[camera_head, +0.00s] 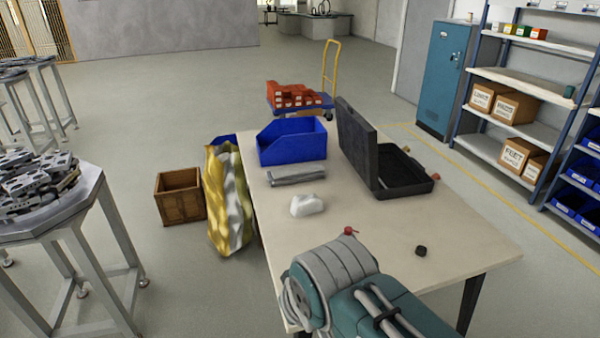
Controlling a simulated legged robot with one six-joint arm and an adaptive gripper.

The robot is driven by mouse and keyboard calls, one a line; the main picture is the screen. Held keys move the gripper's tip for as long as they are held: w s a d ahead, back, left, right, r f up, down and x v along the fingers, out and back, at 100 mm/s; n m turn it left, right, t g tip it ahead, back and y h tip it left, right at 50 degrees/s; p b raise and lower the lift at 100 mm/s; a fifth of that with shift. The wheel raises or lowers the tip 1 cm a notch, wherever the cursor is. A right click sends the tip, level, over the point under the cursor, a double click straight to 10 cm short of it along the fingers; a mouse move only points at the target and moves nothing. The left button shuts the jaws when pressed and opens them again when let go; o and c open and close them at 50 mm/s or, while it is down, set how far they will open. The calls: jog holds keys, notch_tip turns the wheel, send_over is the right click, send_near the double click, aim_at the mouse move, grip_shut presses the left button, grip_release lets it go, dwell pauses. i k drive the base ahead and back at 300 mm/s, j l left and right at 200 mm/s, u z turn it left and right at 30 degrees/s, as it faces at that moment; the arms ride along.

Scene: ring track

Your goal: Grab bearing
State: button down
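On the table (470,235) a small dark round piece (421,251) lies near the front right; it may be the bearing, but it is too small to tell. My teal and grey arm reaches into the picture at the bottom centre, over the near part of the table. My gripper cannot be made out. A small red piece shows just beyond the arm; I cannot tell what it is.
A blue bin (292,141), an open black case (356,146), a grey metal part (296,175) and a white lump (308,205) stand on the table. A wooden crate (180,195) and a yellow-white bag (228,200) are left of it. The table's right front is mostly clear.

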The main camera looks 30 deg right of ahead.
aim_at(421, 250)
jog(key=z, duration=1.3)
jog(key=i+l, duration=0.15)
jog(key=l, duration=0.25)
jog(key=i+l+u, duration=0.15)
jog(key=i+l, duration=0.2)
jog(key=i+l+u, duration=0.15)
jog(key=i+l, duration=0.2)
jog(key=l, duration=0.15)
